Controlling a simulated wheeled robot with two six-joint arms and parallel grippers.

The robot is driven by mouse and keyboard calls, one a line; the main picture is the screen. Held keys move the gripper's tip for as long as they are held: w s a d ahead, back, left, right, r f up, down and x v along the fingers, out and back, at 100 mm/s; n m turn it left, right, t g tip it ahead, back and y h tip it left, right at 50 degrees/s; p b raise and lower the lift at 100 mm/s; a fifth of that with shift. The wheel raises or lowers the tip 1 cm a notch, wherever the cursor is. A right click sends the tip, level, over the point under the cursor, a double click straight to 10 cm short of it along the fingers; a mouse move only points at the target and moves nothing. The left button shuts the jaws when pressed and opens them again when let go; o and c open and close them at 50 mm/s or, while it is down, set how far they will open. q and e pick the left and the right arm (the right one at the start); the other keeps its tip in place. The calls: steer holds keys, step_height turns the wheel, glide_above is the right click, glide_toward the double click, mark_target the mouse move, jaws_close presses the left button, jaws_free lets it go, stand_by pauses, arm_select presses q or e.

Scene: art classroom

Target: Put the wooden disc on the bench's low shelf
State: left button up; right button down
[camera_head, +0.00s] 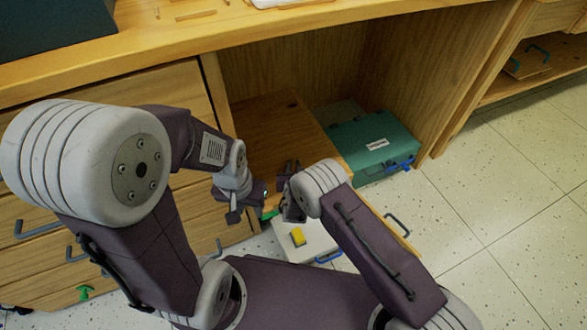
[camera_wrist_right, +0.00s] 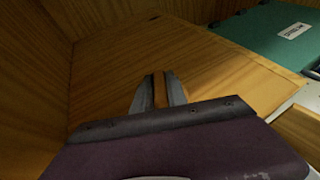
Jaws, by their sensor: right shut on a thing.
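The bench's low shelf (camera_head: 272,125) is a wooden board inside the open bay under the worktop. It fills much of the right wrist view (camera_wrist_right: 215,65). My right gripper (camera_head: 287,190) is at the shelf's front part. In the right wrist view its fingers (camera_wrist_right: 160,90) are nearly together, with a narrow wood-coloured strip, the wooden disc (camera_wrist_right: 160,92), between them. The disc is hidden in the head view, and I cannot tell whether it touches the shelf. My left gripper (camera_head: 247,204) is just left of the right one, its fingers apart, with nothing seen between them.
A green case (camera_head: 375,140) with a white label stands right of the shelf. A white case (camera_head: 305,240) with a yellow block (camera_head: 297,236) lies below my grippers. Drawers (camera_head: 110,100) with handles are at left. The speckled floor (camera_head: 500,200) is clear at right.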

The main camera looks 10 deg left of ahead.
steer(key=shift+f, duration=0.15)
steer(key=c, duration=1.3)
jaws_free()
steer(key=shift+r, duration=0.25)
steer(key=p+v, duration=0.7)
steer(key=v, duration=0.5)
steer(key=shift+d, duration=0.1)
